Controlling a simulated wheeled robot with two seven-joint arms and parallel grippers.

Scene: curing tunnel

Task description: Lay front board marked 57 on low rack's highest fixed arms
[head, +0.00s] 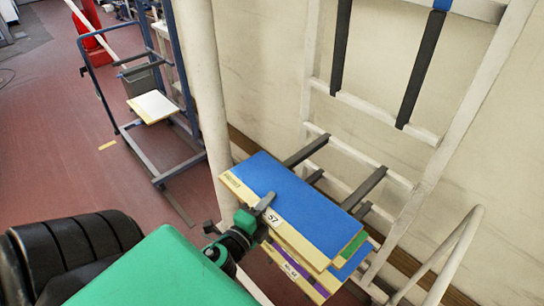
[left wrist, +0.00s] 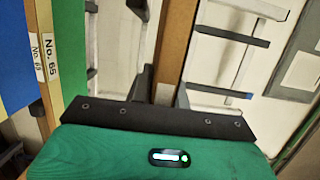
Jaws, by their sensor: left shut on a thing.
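The board marked 57 (head: 312,200) has a blue top and a pale front edge with its number label. My left gripper (head: 265,204) is shut on that front edge. In the left wrist view the gripper (left wrist: 163,92) pinches the board, seen edge-on as a brown strip (left wrist: 175,45). A cream rack (head: 480,85) with dark arms (head: 368,190) stands behind. My right gripper is not in view.
A blue rack (head: 164,70) stands at back left, with dark arms and a pale board (head: 153,106) on it. Two dark arms (head: 420,70) hang down on the cream rack. A pale post (head: 205,90) stands between the racks. Red floor is open at left.

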